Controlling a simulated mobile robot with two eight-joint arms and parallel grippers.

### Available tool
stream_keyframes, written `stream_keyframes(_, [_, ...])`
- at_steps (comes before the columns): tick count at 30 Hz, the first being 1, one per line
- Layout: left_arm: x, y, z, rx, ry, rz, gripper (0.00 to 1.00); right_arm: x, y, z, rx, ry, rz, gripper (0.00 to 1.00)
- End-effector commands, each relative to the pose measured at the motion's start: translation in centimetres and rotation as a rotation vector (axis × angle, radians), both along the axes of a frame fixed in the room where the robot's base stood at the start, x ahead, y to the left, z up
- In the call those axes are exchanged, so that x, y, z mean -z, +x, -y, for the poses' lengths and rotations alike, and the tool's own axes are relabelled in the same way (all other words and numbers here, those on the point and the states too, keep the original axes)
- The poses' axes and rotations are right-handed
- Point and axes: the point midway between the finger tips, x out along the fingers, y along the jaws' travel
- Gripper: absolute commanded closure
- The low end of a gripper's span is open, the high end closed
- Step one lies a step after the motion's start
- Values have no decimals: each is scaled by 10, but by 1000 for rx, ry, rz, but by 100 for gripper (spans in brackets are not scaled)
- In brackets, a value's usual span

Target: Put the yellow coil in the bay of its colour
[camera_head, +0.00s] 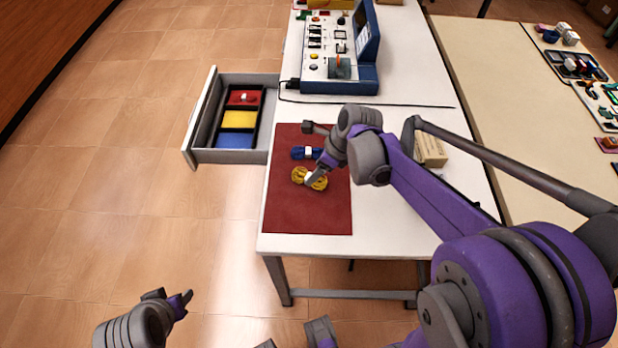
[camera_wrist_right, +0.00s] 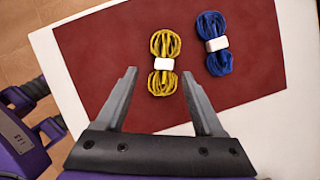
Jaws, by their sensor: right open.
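The yellow coil (camera_head: 304,177), bound with a white band, lies on the dark red mat (camera_head: 290,214). My right gripper (camera_head: 312,155) is over the mat near it. In the right wrist view the yellow coil (camera_wrist_right: 165,50) lies beyond and between the open fingertips of my right gripper (camera_wrist_right: 160,75), with nothing held. The open drawer at the table's left side holds a tray with a red bay, a yellow bay (camera_head: 238,119) and a blue bay (camera_head: 235,140). The yellow bay looks empty. My left gripper (camera_head: 181,302) is low at the left, away from the table, apparently with its fingers apart.
A blue coil (camera_wrist_right: 213,45) lies on the mat beside the yellow one. A red coil (camera_head: 243,98) appears to be in the red bay. A blue and grey instrument panel (camera_head: 318,86) stands at the back, and a cardboard box (camera_head: 430,150) behind my right arm.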

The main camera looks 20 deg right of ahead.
Motion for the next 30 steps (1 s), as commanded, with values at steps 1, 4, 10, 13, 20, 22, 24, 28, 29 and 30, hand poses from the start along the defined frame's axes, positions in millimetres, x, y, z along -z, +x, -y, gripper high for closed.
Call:
stream_keyframes(1, [1,0,0,0,0,0,50,6,4,-1,-1,0,0,30])
stream_keyframes(4, [1,0,0,0,0,-1,50,21,12,-2,-1,0,0,30])
stream_keyframes(10, [3,-1,0,0,0,-1,50,41,18,-7,-1,-1,1,30])
stream_keyframes(13, [3,-1,0,0,0,-1,50,42,18,-8,-1,-1,1,30])
stream_keyframes(20, [3,-1,0,0,0,-1,50,42,18,-8,0,-1,1,44])
stream_keyframes(22, [3,-1,0,0,0,-1,50,42,18,-8,0,-1,1,57])
stream_keyframes(24, [3,-1,0,0,0,-1,50,42,18,-8,0,-1,1,70])
stream_keyframes(28, [3,-1,0,0,0,-1,50,42,18,-8,0,-1,1,93])
stream_keyframes(29, [3,-1,0,0,0,-1,50,42,18,-8,0,-1,1,98])
stream_keyframes(30, [3,-1,0,0,0,-1,50,42,18,-8,0,-1,1,100])
